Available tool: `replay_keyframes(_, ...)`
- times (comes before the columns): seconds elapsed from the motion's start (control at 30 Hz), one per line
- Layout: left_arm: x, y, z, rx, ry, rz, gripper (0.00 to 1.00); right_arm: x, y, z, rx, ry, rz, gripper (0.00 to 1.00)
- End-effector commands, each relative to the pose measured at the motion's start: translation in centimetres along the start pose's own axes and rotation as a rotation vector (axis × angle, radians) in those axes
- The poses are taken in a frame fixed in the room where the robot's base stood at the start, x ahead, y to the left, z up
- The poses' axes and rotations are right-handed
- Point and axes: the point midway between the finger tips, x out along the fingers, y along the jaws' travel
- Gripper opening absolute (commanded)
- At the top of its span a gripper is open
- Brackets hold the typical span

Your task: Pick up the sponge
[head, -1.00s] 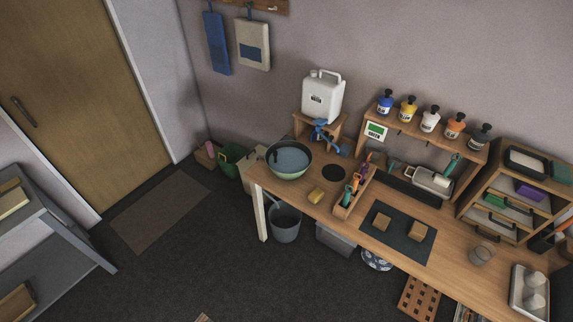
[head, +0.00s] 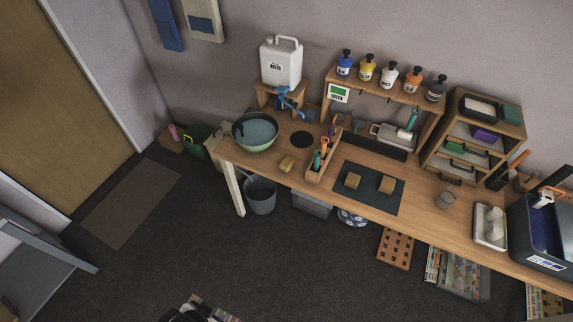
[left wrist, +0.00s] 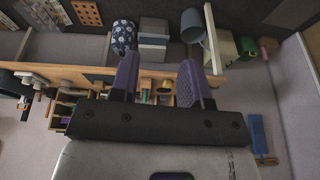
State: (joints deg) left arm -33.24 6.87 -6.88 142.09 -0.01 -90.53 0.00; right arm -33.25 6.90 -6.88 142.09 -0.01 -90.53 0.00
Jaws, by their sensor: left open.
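The bench appears small and upside down beyond the fingers, and I cannot clearly make out the sponge there. In the head view neither gripper can be clearly seen.
A white jug (head: 281,63) stands on a small stand behind the bowl. Two tan blocks lie on a dark mat (head: 376,202). A shelf with several pump bottles (head: 389,77) is behind. A grey bucket (head: 260,196) stands under the bench. The floor in front is mostly clear.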

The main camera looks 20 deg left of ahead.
Motion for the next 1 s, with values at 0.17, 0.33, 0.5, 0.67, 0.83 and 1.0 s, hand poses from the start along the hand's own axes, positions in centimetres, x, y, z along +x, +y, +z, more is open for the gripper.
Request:
replay_keyframes(0.17,0.0,0.0,0.0,0.000,0.000,0.000,0.43,0.0,0.0,0.0,0.000,0.000,0.000,0.43)
replay_keyframes(0.33,0.0,0.0,0.0,0.000,0.000,0.000,0.57,0.0,0.0,0.0,0.000,0.000,0.000,0.43)
replay_keyframes(0.5,0.0,0.0,0.0,0.000,0.000,0.000,0.73,0.0,0.0,0.0,0.000,0.000,0.000,0.43)
replay_keyframes(0.67,0.0,0.0,0.0,0.000,0.000,0.000,0.83,0.0,0.0,0.0,0.000,0.000,0.000,0.43)
replay_keyframes(0.83,0.1,0.0,-0.1,0.000,0.002,0.000,0.83,0.1,0.0,0.0,0.000,0.000,0.000,0.43)
replay_keyframes(1.0,2.2,-0.5,-2.4,0.002,0.073,-0.013,0.83,2.6,-0.1,0.8,0.000,0.003,0.000,0.43)
